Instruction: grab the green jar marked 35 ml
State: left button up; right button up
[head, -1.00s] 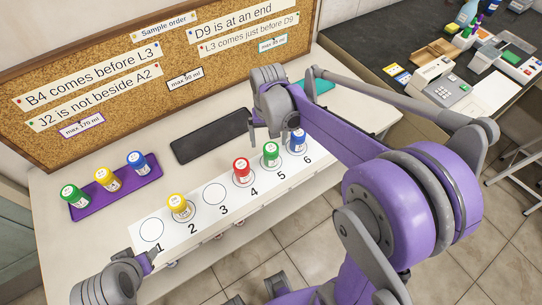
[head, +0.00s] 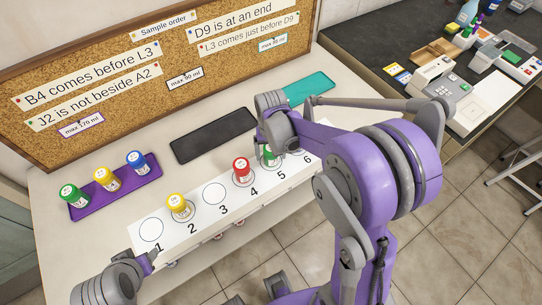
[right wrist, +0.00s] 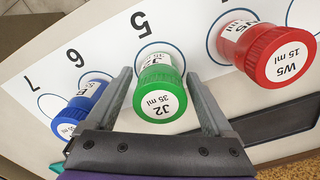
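The green jar marked J2, 35 ml (right wrist: 160,90) stands upright at place 5 of the numbered white strip (head: 172,246). In the head view the green jar (head: 268,158) is partly hidden by my right gripper (head: 270,146). In the right wrist view my right gripper (right wrist: 158,78) is open, with one finger on each side of the jar and gaps showing on both sides. My left gripper (head: 147,262) is at the lower left, by the strip's near end; its fingers are too unclear to tell.
A red jar marked W5, 15 ml (right wrist: 268,52) stands at place 4. A blue jar (right wrist: 84,100) stands at 6, hidden by my arm in the head view. A yellow jar (head: 179,205) stands at 2. A purple tray (head: 124,195) holds three jars. Black (head: 213,136) and teal (head: 310,88) trays look empty.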

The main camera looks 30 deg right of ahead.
jog(key=c, duration=1.2)
jog(key=shift+r, duration=0.15)
